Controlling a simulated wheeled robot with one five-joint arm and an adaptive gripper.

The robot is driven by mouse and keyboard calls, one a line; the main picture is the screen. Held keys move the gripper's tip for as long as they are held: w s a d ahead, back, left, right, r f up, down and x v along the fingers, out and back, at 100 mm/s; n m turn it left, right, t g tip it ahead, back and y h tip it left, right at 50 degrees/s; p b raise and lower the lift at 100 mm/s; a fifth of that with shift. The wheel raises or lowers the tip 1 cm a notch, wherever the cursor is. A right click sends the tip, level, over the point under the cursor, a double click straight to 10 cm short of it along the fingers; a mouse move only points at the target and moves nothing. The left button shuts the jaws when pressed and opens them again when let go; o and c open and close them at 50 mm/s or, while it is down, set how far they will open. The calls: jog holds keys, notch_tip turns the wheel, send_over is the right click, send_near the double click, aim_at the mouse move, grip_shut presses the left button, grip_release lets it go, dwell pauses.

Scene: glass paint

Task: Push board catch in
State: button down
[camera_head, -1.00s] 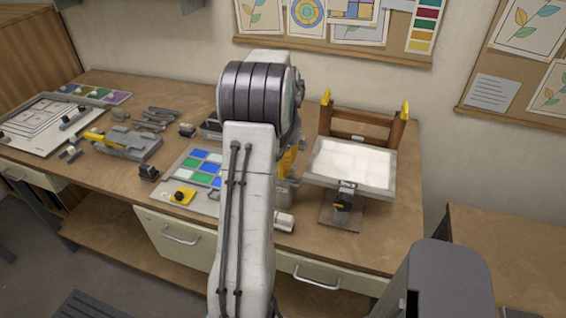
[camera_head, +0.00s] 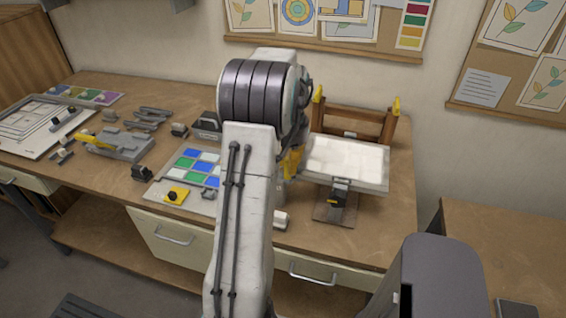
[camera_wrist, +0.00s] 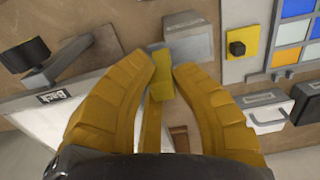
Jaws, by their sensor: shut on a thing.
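In the head view the pale board (camera_head: 346,160) lies on its stand at the right of the bench. My gripper (camera_head: 293,160) is at the board's left edge, partly hidden by my arm. In the wrist view the yellow fingers (camera_wrist: 164,72) close around a small yellow piece (camera_wrist: 161,86), which looks like the board catch. A grey part (camera_wrist: 157,50) adjoins it. The board also shows at the lower left of the wrist view, with a dark label (camera_wrist: 62,97) on it. How far in the catch sits cannot be told.
A dark-knobbed clamp (camera_wrist: 25,54) stands beside the board; it shows at the board's front edge in the head view (camera_head: 340,188). A wooden rack (camera_head: 352,121) with yellow tips stands behind. A coloured glass panel (camera_head: 192,172) and a grey block (camera_wrist: 190,38) are close by.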

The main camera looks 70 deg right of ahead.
jog(key=c, duration=1.1)
grip_release()
jog(key=shift+s+d, duration=0.1)
jog(key=shift+d, duration=0.15)
jog(key=shift+c, duration=0.2)
notch_tip(320, 180, up, 12)
jog(key=shift+a, duration=0.1)
